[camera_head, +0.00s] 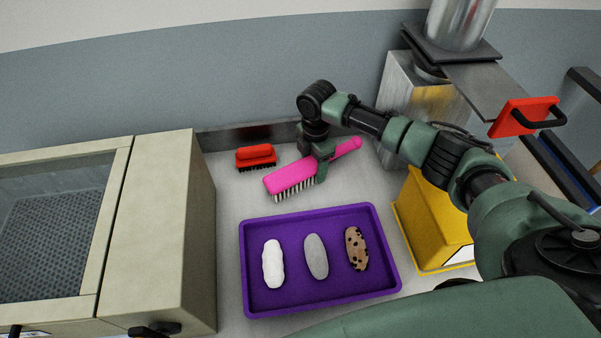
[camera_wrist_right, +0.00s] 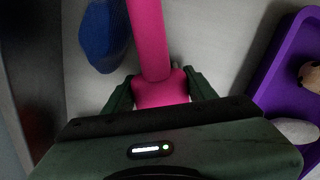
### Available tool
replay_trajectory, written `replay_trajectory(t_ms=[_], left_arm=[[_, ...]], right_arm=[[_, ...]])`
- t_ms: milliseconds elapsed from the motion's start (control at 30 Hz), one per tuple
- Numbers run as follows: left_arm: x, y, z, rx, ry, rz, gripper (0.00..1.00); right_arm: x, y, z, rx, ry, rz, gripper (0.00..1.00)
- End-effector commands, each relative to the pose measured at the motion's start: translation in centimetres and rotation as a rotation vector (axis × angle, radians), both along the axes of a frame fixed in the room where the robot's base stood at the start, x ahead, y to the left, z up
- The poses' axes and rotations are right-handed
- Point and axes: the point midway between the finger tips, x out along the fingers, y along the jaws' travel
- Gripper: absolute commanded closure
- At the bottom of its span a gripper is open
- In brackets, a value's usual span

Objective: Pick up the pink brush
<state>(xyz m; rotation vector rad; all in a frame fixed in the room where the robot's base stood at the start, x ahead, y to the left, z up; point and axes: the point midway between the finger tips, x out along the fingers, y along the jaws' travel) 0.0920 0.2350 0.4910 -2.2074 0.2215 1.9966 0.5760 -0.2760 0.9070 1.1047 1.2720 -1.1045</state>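The pink brush (camera_head: 289,179) lies on the worktop in the head view, its bristles toward the tray and its handle running up to the right. My right gripper (camera_head: 320,164) is over its middle, where handle meets head. In the right wrist view, the fingers (camera_wrist_right: 160,85) stand on either side of the pink brush (camera_wrist_right: 148,40). They are very close to its sides, and I cannot tell whether they press on it. The gripper hides part of the brush. My left gripper is not in view.
A red brush (camera_head: 256,156) lies left of the pink one. A purple tray (camera_head: 320,299) with several oval pieces is in front. A yellow bin (camera_head: 418,220) stands right, a beige cabinet (camera_head: 160,230) left. A blue object (camera_wrist_right: 104,36) lies beside the handle in the wrist view.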

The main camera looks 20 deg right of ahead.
Motion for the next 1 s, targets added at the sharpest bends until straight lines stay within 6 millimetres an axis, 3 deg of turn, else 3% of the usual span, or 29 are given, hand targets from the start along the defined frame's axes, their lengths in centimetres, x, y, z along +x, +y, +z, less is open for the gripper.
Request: replay_trajectory(t_ms=[33,167,467,667,1000], left_arm=[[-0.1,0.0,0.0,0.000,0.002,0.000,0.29],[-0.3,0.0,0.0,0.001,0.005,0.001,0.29],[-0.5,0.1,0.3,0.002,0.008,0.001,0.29],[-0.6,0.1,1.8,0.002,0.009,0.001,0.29],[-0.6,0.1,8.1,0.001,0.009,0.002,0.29]], right_arm=[[0.0,0.0,0.0,0.000,0.000,0.000,0.65],[0.0,0.0,0.1,0.000,-0.001,0.000,1.00],[0.0,0.0,0.4,0.000,-0.001,-0.001,1.00],[0.0,0.0,2.0,0.000,-0.001,0.000,1.00],[0.0,0.0,8.5,0.001,0.000,-0.001,1.00]])
